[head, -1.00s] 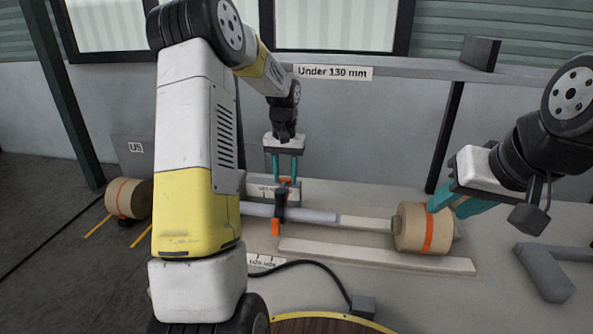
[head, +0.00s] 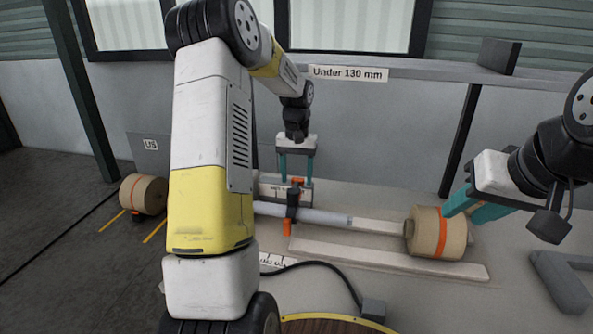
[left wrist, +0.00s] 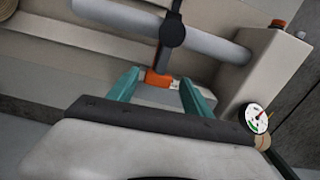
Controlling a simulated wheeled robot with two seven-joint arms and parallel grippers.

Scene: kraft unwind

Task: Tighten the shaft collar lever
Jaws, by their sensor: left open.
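The black shaft collar (head: 292,204) sits around the grey shaft (head: 335,218). An orange lever end (head: 297,181) shows behind the collar, and another orange part (head: 287,227) hangs in front of the shaft. My left gripper (head: 296,180) points down behind the shaft, its teal fingers apart. In the left wrist view, the orange end (left wrist: 158,79) lies between those open fingers (left wrist: 159,83), below the black collar (left wrist: 172,32). Finger contact is not clear. My right gripper (head: 468,209) is by the kraft roll (head: 437,238), one finger at its upper edge; its opening is unclear.
Another roll (head: 143,195) is on the floor at the left. A pale bar (head: 390,258) lies in front of the shaft. A grey angled block (head: 562,280) is at the right. In the left wrist view, a dial gauge (left wrist: 255,118) is close to the right finger.

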